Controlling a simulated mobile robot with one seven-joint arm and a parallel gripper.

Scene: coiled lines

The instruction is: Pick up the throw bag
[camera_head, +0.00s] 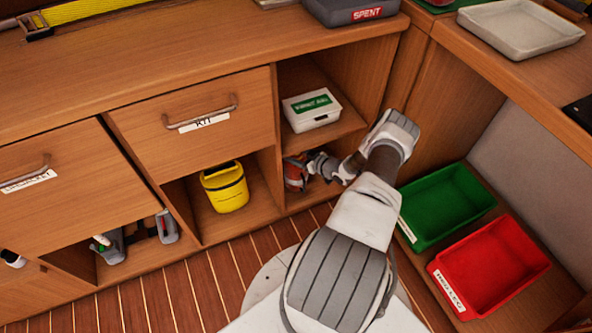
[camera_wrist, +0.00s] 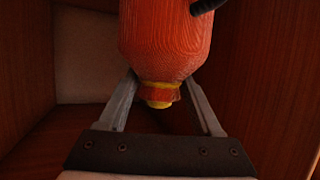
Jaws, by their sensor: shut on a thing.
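The throw bag (camera_wrist: 165,38) is orange-red with a yellow band and a yellow end, and fills the upper middle of the wrist view. In the head view the orange bag (camera_head: 294,175) shows in the lower right cubby of the cabinet, partly hidden by my gripper (camera_head: 311,168). In the wrist view my gripper (camera_wrist: 165,92) has a finger on each side of the bag's narrowing end and is shut on it. A black loop or handle shows at the bag's upper right. Whether the bag rests on the cubby floor cannot be told.
Wooden cubby walls stand close on both sides of my gripper. A yellow container (camera_head: 225,187) sits in the cubby to the left. A white case (camera_head: 311,109) lies on the shelf above. A green bin (camera_head: 447,205) and a red bin (camera_head: 492,268) stand at right.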

